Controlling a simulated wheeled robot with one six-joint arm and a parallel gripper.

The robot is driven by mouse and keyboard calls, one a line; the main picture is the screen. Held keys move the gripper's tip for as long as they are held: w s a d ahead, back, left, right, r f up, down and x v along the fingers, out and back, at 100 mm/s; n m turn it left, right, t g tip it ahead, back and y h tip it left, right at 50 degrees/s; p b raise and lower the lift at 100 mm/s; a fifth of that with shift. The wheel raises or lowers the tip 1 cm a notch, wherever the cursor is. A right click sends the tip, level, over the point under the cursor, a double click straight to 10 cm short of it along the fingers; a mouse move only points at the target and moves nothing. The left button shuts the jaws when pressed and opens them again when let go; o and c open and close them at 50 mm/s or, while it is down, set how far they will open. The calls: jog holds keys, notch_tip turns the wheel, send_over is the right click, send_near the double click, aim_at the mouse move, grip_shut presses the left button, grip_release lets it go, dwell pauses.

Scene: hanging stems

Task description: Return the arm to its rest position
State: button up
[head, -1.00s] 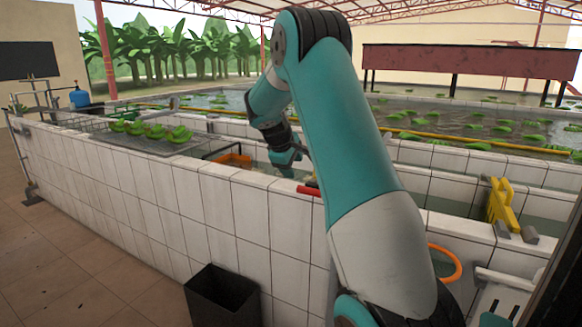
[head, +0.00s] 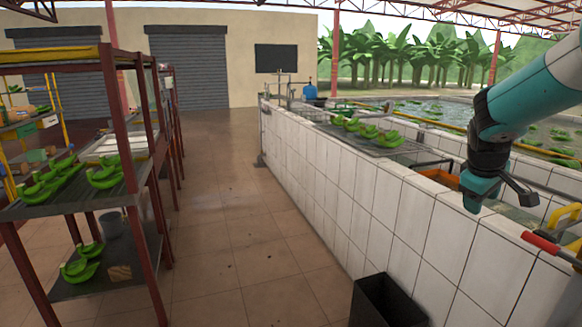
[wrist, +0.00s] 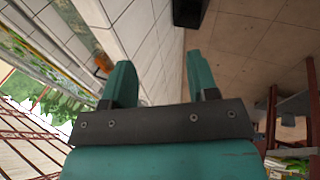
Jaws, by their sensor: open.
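My teal arm (head: 525,90) comes in from the upper right of the head view and reaches over the white tiled tank wall. My gripper (head: 490,192) hangs downward in front of the wall's top edge. In the wrist view my gripper (wrist: 160,78) has its two teal fingers well apart with nothing between them.
The tiled wall (head: 400,225) runs along the tank, with green banana bunches (head: 365,130) on a mesh rack. A black bin (head: 388,300) stands at its foot. A shelf rack (head: 95,195) with bananas stands left. The floor (head: 235,220) between is clear.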

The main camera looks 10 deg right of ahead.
jog(key=s+a+r+n+y, duration=0.1)
jog(key=s+a+y, duration=0.3)
jog(key=a, duration=0.9)
jog(key=s+a+r+n+y, duration=0.15)
jog(key=s+a, duration=0.35)
jog(key=a, duration=0.8)
jog(key=s+a+n+g+y, duration=0.1)
jog(key=s+a, duration=0.5)
jog(key=s, duration=0.2)
jog(key=s+a+n+g+y, duration=0.1)
jog(key=s+a+y, duration=0.1)
jog(key=s+a, duration=0.4)
jog(key=s, duration=0.3)
jog(key=shift+f+g, duration=0.25)
jog(key=shift+g, duration=0.05)
jog(key=shift+c, duration=1.1)
jog(key=shift+d, duration=0.1)
